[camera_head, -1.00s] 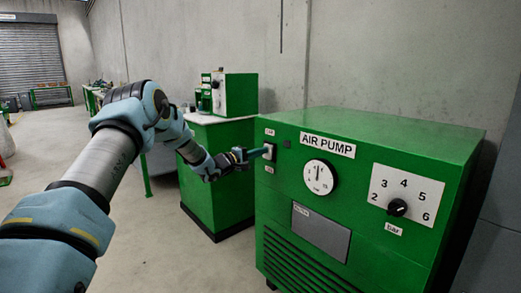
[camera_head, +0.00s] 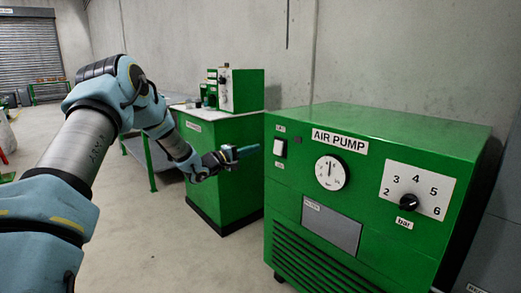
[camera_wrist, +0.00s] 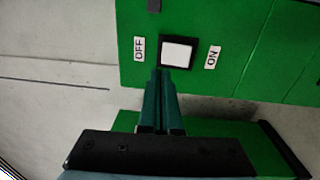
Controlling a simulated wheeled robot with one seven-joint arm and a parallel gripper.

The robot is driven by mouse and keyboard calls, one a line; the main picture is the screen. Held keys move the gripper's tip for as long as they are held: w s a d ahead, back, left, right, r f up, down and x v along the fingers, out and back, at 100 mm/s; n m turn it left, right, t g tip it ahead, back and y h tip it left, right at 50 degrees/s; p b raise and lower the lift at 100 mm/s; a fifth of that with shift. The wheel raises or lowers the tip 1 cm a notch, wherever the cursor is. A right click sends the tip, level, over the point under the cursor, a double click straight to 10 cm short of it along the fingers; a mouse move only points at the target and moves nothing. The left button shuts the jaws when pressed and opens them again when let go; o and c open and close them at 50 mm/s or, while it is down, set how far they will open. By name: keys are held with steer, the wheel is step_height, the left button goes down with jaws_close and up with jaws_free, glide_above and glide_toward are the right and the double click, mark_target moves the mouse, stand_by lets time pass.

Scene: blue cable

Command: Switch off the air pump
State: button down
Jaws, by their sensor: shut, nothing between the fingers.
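The green air pump (camera_head: 360,130) stands at the right with an "AIR PUMP" label on its front. Its white rocker switch (camera_head: 280,147) in a dark frame is at the upper left of that front. In the wrist view the switch (camera_wrist: 178,53) lies between an OFF label (camera_wrist: 139,48) and an ON label (camera_wrist: 212,56). Which way the rocker is tipped I cannot tell. My gripper (camera_head: 256,150) is shut and empty, its tips just left of the switch in the head view. In the wrist view the closed fingertips (camera_wrist: 160,72) overlap the switch's lower edge; a gap shows in the head view.
The pump front also has a round gauge (camera_head: 331,172), a grey plate (camera_head: 331,226) and a black bar knob (camera_head: 408,202). A green cabinet (camera_head: 225,165) with a small green machine (camera_head: 243,90) stands behind my gripper. Open floor lies at the left.

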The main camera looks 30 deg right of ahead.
steer(key=shift+r+v, duration=0.2)
steer(key=shift+v, duration=0.9)
steer(key=shift+r+v, duration=0.2)
steer(key=shift+v, duration=0.9)
steer(key=shift+w, duration=0.1)
steer(key=w+a+f+t+y, duration=0.1)
steer(key=w+a+t+y, duration=0.1)
steer(key=a+y, duration=0.5)
steer(key=w+a+t+y, duration=0.2)
steer(key=a+t, duration=0.1)
steer(key=a, duration=0.8)
steer(key=s+a+f+m+y, duration=0.15)
steer(key=s+a+y, duration=0.3)
steer(key=a, duration=0.65)
steer(key=s+a+f+m+g+y, duration=0.1)
steer(key=s+a+g+y, duration=0.15)
steer(key=s+a, duration=0.7)
steer(key=s+a+f+m+g+y, duration=0.15)
steer(key=s+a+g, duration=0.35)
steer(key=s, duration=0.8)
step_height(320, 180, up, 16)
steer(key=s+a+p, duration=0.1)
steer(key=p, duration=1.4)
steer(key=shift+n, duration=0.3)
